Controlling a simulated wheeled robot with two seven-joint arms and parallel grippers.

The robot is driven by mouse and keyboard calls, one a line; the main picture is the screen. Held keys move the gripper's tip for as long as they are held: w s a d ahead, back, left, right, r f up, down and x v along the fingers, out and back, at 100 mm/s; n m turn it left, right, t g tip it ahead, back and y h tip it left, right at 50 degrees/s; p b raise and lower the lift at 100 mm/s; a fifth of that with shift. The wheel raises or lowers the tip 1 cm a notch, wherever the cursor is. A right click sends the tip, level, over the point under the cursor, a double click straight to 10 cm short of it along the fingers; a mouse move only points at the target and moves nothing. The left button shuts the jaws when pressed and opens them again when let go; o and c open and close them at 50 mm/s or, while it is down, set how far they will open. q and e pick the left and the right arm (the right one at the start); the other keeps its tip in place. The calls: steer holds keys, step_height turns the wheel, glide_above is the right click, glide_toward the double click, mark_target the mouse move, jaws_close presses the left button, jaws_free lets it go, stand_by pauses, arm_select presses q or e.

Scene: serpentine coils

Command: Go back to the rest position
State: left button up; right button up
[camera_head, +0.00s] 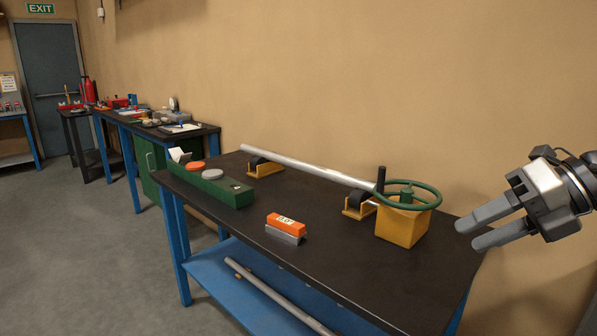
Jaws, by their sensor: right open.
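My right gripper (468,234) is at the right of the head view. Its two grey fingers point left, apart and empty, in front of the tan wall and near the right end of the black-topped workbench (340,262). It is to the right of a yellow box (402,228) with a green handwheel (411,193) on top, and I see a gap between them. My left gripper does not show in this view.
A long metal pipe (310,169) lies on yellow supports along the bench's back. More benches (118,120) and a door (52,85) are far left. Floor at left is clear.

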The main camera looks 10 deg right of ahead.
steer(key=a+f+m+t+b, duration=0.25)
steer(key=f+m+t, duration=0.25)
steer(key=f+m, duration=0.65)
steer(key=a+f+m+t+b, duration=0.25)
steer(key=f+m+t, duration=0.5)
steer(key=f, duration=0.65)
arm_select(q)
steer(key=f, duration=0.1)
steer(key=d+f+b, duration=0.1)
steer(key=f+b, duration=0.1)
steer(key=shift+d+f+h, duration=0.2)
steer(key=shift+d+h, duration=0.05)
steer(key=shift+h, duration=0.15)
arm_select(e)
steer(key=s+a+f+m+g+h, duration=0.2)
steer(key=s+a+f+m, duration=0.3)
steer(key=f, duration=0.4)
steer(key=s+a+f+m+g+h, duration=0.3)
steer(key=s+a+f+m+g, duration=0.2)
steer(key=f+m, duration=0.4)
steer(key=shift+s+a+m, duration=0.3)
steer(key=shift+s+a, duration=0.5)
steer(key=shift+a, duration=0.15)
